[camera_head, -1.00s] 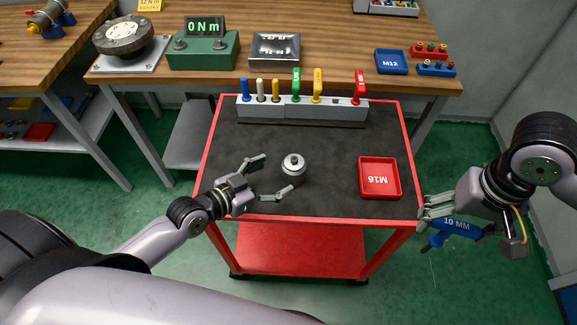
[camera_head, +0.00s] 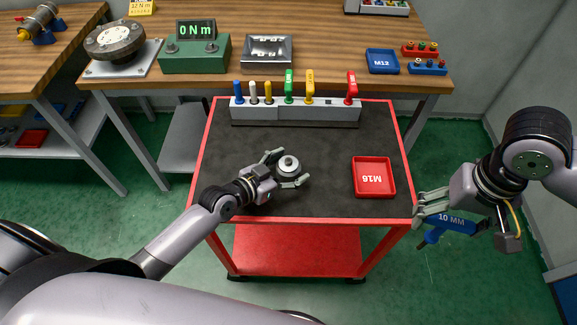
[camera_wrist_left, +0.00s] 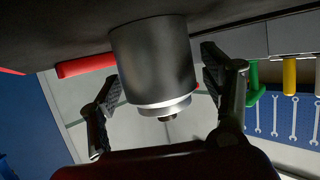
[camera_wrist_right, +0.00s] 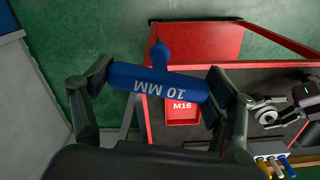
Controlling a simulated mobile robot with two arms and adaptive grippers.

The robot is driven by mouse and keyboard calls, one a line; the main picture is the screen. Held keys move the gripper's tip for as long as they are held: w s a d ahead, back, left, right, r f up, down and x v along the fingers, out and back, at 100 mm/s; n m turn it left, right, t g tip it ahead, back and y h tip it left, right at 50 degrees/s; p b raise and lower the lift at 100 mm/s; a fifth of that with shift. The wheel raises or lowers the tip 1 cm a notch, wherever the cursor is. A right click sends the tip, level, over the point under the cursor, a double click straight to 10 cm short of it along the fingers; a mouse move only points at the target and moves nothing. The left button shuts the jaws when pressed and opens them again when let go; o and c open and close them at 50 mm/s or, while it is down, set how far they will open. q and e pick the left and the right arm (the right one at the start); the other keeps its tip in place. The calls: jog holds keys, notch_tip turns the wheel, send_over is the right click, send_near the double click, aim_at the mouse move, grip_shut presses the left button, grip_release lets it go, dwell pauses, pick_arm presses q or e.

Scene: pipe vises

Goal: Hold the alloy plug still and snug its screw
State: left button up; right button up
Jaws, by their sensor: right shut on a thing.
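The alloy plug (camera_head: 288,165) is a silver-grey cylinder with a lighter stepped top and a small dark screw in its centre. It stands upright on the cart's dark mat. My left gripper (camera_head: 286,169) is open with its fingers on either side of the plug. In the left wrist view the plug (camera_wrist_left: 154,60) lies between the spread fingers, with a gap at each side. My right gripper (camera_head: 432,212) is shut on a blue tool marked 10 MM (camera_head: 455,226), held off the cart's right edge. The right wrist view shows the blue handle (camera_wrist_right: 158,84) between both fingers.
A red tray marked M16 (camera_head: 374,193) lies on the cart's right side. A grey rack (camera_head: 295,112) with several coloured tools stands along the cart's back. The bench behind holds a green torque display (camera_head: 196,54) reading 0 Nm and a blue M12 tray (camera_head: 382,61).

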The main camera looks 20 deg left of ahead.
pick_arm(q)
jog(key=c, duration=1.4)
dwell(0.5)
